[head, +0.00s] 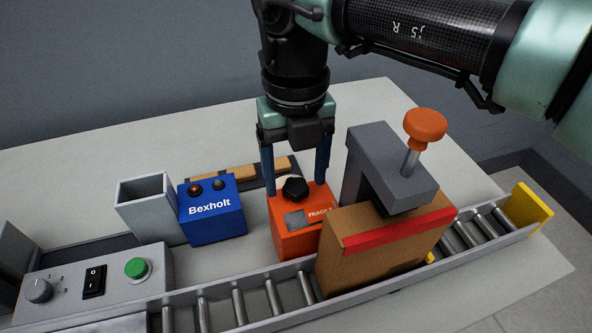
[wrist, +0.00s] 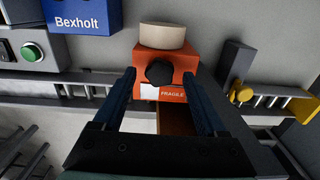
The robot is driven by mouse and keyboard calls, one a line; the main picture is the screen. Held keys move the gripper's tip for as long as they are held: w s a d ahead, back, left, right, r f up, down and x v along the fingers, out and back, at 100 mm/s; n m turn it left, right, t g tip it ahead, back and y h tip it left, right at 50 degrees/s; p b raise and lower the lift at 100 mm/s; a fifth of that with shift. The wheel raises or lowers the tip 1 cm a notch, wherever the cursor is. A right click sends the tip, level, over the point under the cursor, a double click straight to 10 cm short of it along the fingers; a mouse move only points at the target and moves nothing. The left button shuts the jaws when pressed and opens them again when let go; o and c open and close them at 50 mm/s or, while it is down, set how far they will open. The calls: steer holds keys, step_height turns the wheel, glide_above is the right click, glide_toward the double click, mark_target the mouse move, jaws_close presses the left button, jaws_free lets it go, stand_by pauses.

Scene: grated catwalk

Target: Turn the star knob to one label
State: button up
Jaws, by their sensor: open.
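A black star knob (head: 295,188) sits on top of an orange box (head: 290,243) with a FRAGILE label on its front. In the wrist view the star knob (wrist: 159,73) shows between the fingertips, in front of a beige round part (wrist: 163,36). My gripper (head: 294,190) points down over the box, its two blue fingers apart on either side of the knob. In the wrist view my gripper (wrist: 159,76) is open, with a gap on both sides of the knob. I cannot make out any position labels around the star knob.
A grey press (head: 385,165) with an orange-topped handle and a cardboard box (head: 375,262) stand close on the right. A blue Bexholt box (head: 212,217) is left. A roller conveyor (head: 238,306) runs along the front. A grey control panel (head: 70,290) is front left.

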mark_target(296, 185)
step_height(296, 185, up, 12)
steer(key=p, duration=0.9)
steer(key=shift+r, duration=0.25)
